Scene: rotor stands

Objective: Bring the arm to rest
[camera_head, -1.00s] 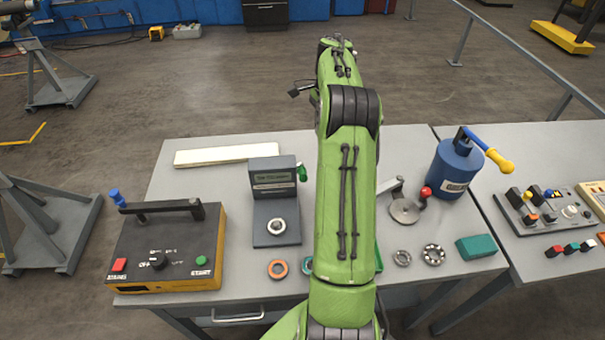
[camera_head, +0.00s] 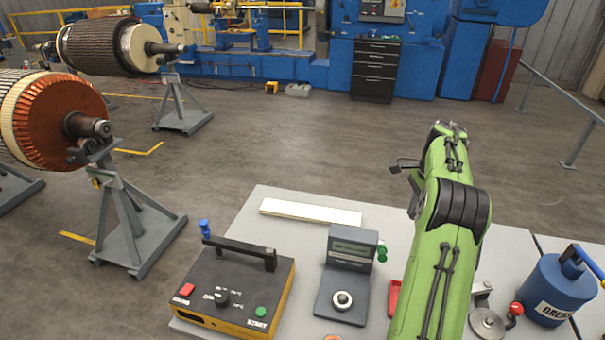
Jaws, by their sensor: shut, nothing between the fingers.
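My green arm (camera_head: 437,265) rises from the lower edge over the workbench (camera_head: 270,222) and reaches forward past the bench's far edge. At its far end a small dark part, my gripper (camera_head: 399,167), juts out to the left of the wrist, above the floor. It is small and partly hidden behind the arm. It is shut and holds nothing, and it touches nothing that I can see.
On the bench are a black-and-yellow control box (camera_head: 232,292), a grey display device (camera_head: 345,275), a white bar (camera_head: 311,212), a red tray (camera_head: 394,298) and a blue grease can (camera_head: 553,292). Rotors on stands (camera_head: 135,225) are at left. Open floor lies beyond the bench.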

